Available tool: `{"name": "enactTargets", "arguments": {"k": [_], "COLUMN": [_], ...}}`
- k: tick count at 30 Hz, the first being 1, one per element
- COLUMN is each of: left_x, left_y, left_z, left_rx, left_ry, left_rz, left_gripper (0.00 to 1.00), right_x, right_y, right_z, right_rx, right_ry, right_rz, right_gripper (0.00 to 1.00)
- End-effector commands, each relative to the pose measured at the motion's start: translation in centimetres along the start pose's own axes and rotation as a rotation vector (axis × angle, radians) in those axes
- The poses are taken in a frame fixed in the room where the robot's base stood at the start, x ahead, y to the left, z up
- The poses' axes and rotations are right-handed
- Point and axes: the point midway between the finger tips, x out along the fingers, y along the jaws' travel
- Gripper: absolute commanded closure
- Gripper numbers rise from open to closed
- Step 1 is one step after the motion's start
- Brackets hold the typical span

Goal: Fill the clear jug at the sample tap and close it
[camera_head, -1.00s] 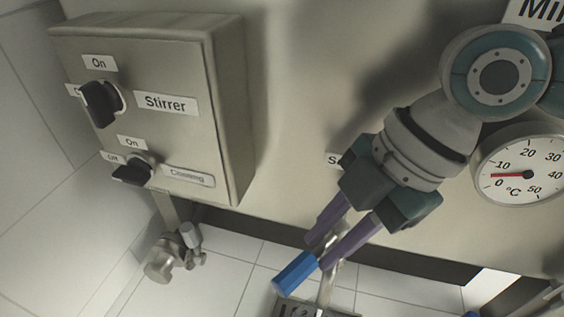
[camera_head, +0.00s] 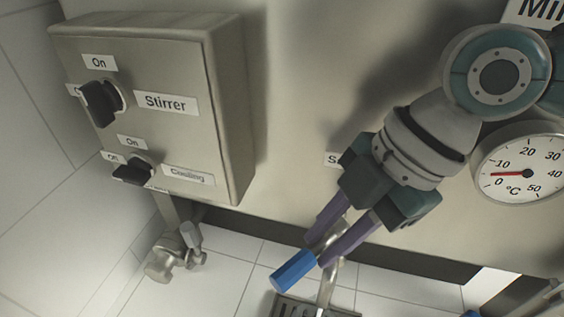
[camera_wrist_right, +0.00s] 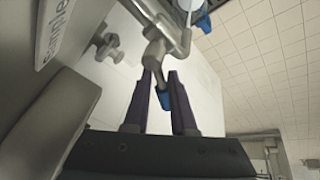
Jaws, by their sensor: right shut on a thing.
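My right gripper (camera_head: 337,242) comes down from the upper right in the head view, in front of the steel tank wall. Its purple fingers are shut on the blue handle (camera_head: 293,271) of the sample tap (camera_head: 325,283). The handle sticks out to the lower left, past the fingers. In the right wrist view, the blue handle (camera_wrist_right: 166,98) shows between the fingers (camera_wrist_right: 165,92), with the metal tap body (camera_wrist_right: 155,57) above it. The "Sample" label is partly hidden behind the gripper in the head view. I see no clear jug, and my left gripper is in neither view.
A control box (camera_head: 145,110) with black Stirrer and Cooling knobs is on the left. A temperature dial (camera_head: 524,171) is close to the right of my wrist. A metal valve fitting (camera_head: 172,255) is at lower left. A slotted drain grate (camera_head: 312,308) lies below the tap.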

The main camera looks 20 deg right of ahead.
Motion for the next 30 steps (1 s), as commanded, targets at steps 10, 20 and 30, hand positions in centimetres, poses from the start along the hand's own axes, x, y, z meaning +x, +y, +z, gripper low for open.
{"name": "enactTargets", "arguments": {"k": [10, 20, 30], "left_x": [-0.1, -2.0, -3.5], "left_y": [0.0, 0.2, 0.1], "left_z": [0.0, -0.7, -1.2], "left_rx": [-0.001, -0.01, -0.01], "left_ry": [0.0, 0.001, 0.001], "left_rz": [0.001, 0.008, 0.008], "left_gripper": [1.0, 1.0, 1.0], "right_x": [-0.7, -1.1, -0.5], "right_y": [1.1, 1.4, 1.8], "right_z": [0.1, -0.3, -0.2], "right_rx": [-0.021, 0.083, 0.259], "right_ry": [-0.004, -0.023, -0.055], "right_rz": [0.031, 0.069, 0.14], "right_gripper": [1.0, 1.0, 1.0]}}
